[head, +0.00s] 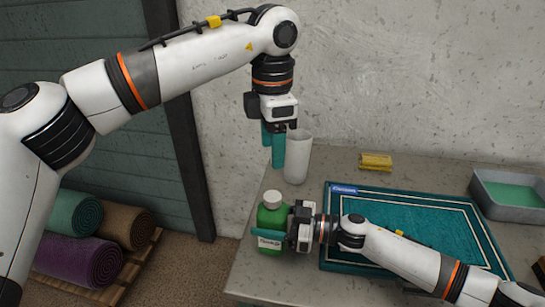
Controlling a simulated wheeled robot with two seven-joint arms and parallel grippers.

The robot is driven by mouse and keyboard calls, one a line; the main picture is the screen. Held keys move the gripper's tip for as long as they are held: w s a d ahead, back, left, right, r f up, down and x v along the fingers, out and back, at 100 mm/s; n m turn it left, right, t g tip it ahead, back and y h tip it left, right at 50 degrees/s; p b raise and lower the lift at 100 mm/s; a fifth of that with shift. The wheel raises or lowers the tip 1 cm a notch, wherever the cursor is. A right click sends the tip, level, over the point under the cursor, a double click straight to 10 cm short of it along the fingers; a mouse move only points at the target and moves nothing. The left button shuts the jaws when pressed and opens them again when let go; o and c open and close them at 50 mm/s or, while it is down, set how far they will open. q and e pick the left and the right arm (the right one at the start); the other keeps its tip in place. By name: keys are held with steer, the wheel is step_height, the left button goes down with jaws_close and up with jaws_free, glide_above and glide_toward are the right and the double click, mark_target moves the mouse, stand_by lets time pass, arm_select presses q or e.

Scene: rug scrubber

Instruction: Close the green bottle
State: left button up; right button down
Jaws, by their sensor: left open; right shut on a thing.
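The green bottle (272,217) stands upright near the left edge of the table, with a pale label on its front. A white cap (272,199) shows on top of its neck; I cannot tell how tightly it sits. My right gripper (267,230) comes from the right and is shut on the bottle's body. One teal finger crosses the front of the bottle; the other is mostly hidden behind it. My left gripper (272,152) points down, open and apart from the bottle, above and behind the cap.
A white cup (297,158) stands just right of my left gripper's fingers. A teal rug (415,215) covers the table's middle. A yellow block (375,161) and a grey tray of green liquid (510,192) lie behind and right.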

steer(key=shift+c, duration=1.8)
jaws_free()
steer(key=shift+d, duration=0.15)
steer(key=d, duration=0.3)
steer(key=s+d+b, duration=0.1)
steer(key=d, duration=0.3)
steer(key=s+d, duration=0.1)
steer(key=d, duration=0.3)
steer(key=shift+s+d+b, duration=0.2)
steer(key=shift+d+b, duration=0.05)
steer(key=shift+b, duration=0.15)
